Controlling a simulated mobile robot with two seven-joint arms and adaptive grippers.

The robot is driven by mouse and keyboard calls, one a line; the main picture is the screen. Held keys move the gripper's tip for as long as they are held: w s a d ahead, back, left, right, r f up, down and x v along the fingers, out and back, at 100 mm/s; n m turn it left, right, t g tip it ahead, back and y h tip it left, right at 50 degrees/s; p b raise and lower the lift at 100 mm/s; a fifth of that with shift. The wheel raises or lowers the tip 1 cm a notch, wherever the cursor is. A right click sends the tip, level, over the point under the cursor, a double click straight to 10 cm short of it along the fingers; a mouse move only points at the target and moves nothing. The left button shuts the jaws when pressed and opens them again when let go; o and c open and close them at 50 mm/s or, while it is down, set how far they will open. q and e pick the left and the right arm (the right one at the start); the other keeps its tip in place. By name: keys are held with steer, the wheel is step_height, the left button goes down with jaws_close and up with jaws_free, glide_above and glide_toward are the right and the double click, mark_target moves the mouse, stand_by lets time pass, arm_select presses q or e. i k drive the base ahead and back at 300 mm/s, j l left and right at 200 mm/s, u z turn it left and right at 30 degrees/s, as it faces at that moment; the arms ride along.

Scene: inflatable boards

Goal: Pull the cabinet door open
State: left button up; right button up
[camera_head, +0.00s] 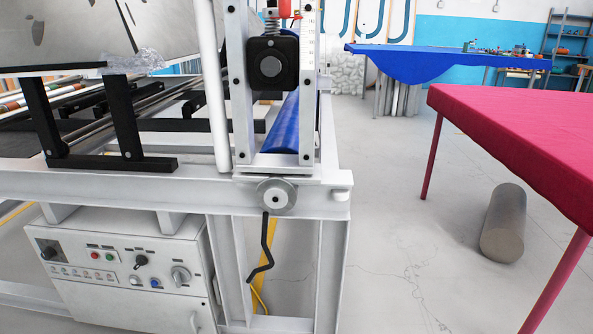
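A grey-white cabinet (118,268) with a control panel of knobs and buttons sits under the machine frame at the lower left. Its upper part carries red, green and blue buttons, and a line below the panel marks the top of what looks like its door (110,312). A small light handle (194,322) shows near the door's right edge at the bottom of the view. The door looks shut; its lower part is cut off. Neither of my grippers shows in the head view.
A white machine frame (330,200) with a black crank (263,250) stands right of the cabinet. A red-covered table (530,135) is at right, with a grey cylinder (503,222) on the floor. A blue-covered table (440,58) stands farther back. The middle floor is clear.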

mark_target(110, 305)
steer(key=u, duration=0.95)
